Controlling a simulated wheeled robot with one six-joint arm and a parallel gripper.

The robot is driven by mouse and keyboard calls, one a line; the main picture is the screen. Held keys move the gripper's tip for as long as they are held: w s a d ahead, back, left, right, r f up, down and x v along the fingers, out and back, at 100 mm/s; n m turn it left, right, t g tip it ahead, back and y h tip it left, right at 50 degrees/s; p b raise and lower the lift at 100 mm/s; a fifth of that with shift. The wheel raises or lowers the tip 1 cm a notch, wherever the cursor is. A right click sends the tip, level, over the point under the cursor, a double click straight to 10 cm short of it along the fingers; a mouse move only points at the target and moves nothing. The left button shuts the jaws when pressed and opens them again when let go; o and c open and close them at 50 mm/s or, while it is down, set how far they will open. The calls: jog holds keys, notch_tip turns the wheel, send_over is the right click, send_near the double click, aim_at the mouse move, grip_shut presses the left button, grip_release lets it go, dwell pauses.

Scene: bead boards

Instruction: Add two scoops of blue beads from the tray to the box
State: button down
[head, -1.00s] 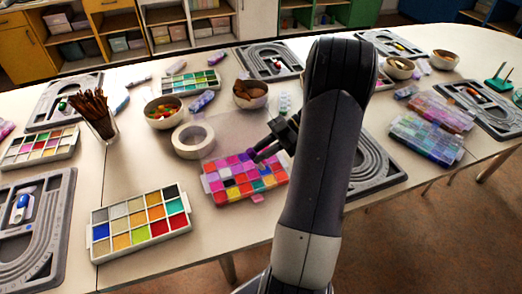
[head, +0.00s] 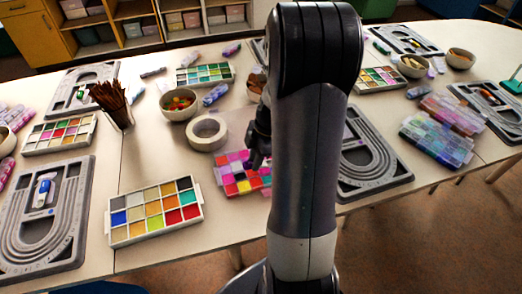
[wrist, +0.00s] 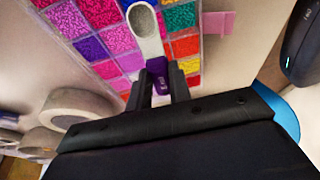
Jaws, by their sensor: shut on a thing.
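My gripper (wrist: 160,82) is shut on the purple handle of a scoop (wrist: 157,68) in the wrist view. The scoop's pale bowl (wrist: 147,24) is above the bead box; its inside looks grey and speckled, and I cannot tell what it holds. The box (wrist: 118,62) has pink, purple, red, orange and yellow compartments; in the head view the box (head: 232,183) is partly hidden by my arm. A white tray (head: 157,236) of coloured compartments stands left of it, with a blue compartment (head: 118,219) at its left edge. My gripper (head: 256,160) is dark and partly hidden there.
A roll of white tape (head: 192,136) and a bowl of colourful beads (head: 179,100) stand behind the box. Grey bead boards (head: 42,222) lie left and right. A cup of brown sticks (head: 119,116) stands behind the tray. Clear bead cases (head: 437,142) are at right.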

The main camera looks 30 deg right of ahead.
jog(key=shift+w+a+f+h, duration=0.1)
jog(key=shift+a+h, duration=0.3)
jog(key=shift+h, duration=0.2)
jog(key=shift+a+r+h+p, duration=0.15)
jog(key=shift+r+h+p, duration=0.15)
jog(key=shift+r+p, duration=0.65)
jog(key=shift+w+a+r+h+p, duration=0.1)
jog(key=shift+a+r+h+p, duration=0.1)
jog(key=shift+r+p, duration=0.2)
jog(key=shift+a+r+h+p, duration=0.1)
jog(key=shift+r+h+p, duration=0.15)
jog(key=shift+r, duration=0.1)
